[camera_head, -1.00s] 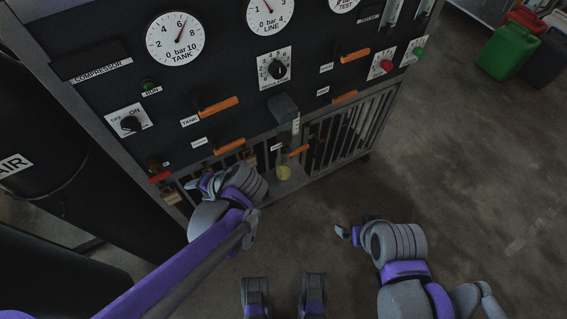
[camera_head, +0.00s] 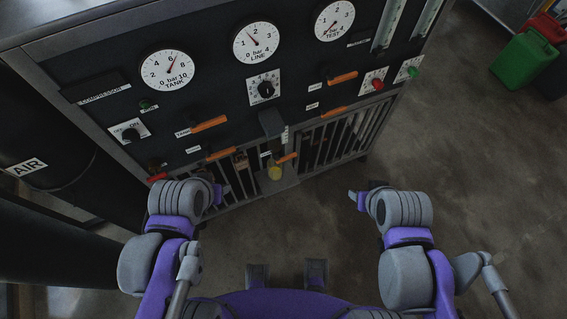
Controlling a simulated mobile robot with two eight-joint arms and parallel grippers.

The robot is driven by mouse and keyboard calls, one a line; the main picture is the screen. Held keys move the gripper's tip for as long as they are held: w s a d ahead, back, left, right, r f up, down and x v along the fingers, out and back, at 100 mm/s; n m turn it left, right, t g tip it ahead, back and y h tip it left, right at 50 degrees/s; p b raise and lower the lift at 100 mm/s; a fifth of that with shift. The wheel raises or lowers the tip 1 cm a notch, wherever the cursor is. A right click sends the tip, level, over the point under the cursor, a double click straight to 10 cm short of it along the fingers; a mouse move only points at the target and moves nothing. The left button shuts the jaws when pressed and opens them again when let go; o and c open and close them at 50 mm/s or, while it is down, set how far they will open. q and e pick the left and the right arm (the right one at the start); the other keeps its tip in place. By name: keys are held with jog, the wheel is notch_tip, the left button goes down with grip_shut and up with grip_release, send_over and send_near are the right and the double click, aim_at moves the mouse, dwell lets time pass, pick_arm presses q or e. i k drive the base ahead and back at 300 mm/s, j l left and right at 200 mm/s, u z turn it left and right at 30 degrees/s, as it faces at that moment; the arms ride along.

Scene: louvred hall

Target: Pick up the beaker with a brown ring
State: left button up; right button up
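I see no beaker with a brown ring in the head view. My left gripper (camera_head: 217,194) is at the lower left, in front of the grille at the foot of a control panel. My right gripper (camera_head: 360,200) is at the lower centre right, above bare floor. Both grippers are small and partly hidden by my own wrists, so I cannot tell whether their fingers are open or shut. I see nothing held in either one.
A dark compressor panel (camera_head: 210,100) with gauges, knobs and orange-handled valves stands ahead. A filter bowl with yellow contents (camera_head: 275,173) hangs low on it. A black air tank (camera_head: 50,150) stands left. Concrete floor (camera_head: 450,150) is clear on the right.

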aim_at(275, 169)
jog(key=i+l+u, duration=0.1)
jog(key=l, duration=0.25)
jog(key=i+l+u, duration=0.1)
jog(key=l, duration=0.25)
jog(key=i+l+u, duration=0.15)
jog(key=l, duration=0.25)
jog(key=k+l+u, duration=0.15)
jog(key=l, duration=0.25)
jog(key=l+u, duration=0.1)
jog(key=l, duration=0.25)
jog(key=k+l+u, duration=0.15)
jog(key=l, duration=0.25)
jog(key=k+l+u, duration=0.15)
jog(key=l, duration=0.2)
jog(key=k+l+u, duration=0.15)
jog(key=l, duration=0.2)
jog(key=i, duration=0.2)
